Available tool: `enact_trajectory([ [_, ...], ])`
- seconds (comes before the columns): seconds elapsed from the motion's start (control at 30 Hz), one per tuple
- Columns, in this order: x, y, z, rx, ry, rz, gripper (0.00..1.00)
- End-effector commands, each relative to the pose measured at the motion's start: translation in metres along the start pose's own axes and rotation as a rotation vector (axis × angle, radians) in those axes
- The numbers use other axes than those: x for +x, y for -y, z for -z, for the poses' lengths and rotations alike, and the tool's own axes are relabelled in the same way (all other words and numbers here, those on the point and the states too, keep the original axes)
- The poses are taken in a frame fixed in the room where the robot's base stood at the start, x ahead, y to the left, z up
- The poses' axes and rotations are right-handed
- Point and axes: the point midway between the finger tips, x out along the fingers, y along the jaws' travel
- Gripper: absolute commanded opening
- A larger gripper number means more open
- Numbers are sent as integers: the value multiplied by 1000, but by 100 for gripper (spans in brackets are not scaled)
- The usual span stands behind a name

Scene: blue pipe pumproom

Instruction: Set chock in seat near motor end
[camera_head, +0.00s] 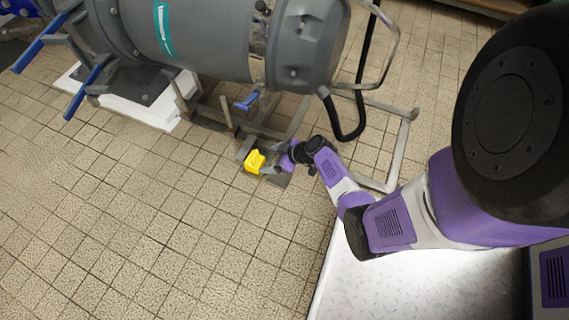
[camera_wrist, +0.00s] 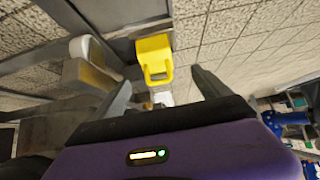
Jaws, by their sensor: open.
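The yellow chock (camera_head: 255,161) sits on a grey plate (camera_head: 281,180) on the tiled floor, below the motor end. In the wrist view the chock (camera_wrist: 154,57) is ahead of my gripper, between the lines of its two fingers. My gripper (camera_head: 272,162) is just to the right of the chock in the head view. In the wrist view its fingers (camera_wrist: 157,92) are spread with a gap between them, and the chock appears beyond the tips. I cannot tell whether a finger touches it. The seat's exact shape is unclear in these views.
The large grey motor (camera_head: 200,40) lies above and behind the chock. A metal frame (camera_head: 385,140) and a black cable (camera_head: 345,132) are close to my arm on the right. A blue handle (camera_head: 246,101) hangs under the motor. The floor at front left is clear.

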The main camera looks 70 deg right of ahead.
Motion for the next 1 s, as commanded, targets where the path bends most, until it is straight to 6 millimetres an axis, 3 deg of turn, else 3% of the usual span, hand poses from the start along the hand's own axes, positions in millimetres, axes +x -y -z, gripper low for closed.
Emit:
enact_trajectory([
  [0.17, 8, 83, 3, 23, 9, -8, 87],
  [0.3, -12, 158, 2, 53, 2, -48, 87],
  [0.37, -28, 184, -1, 64, -5, -68, 87],
  [0.5, -81, 232, -6, 78, -42, -112, 87],
  [0.6, -128, 253, -6, 80, -84, -135, 87],
  [0.77, -214, 269, 8, 63, -181, -149, 87],
  [1.0, -342, 274, 65, 8, -369, -73, 87],
])
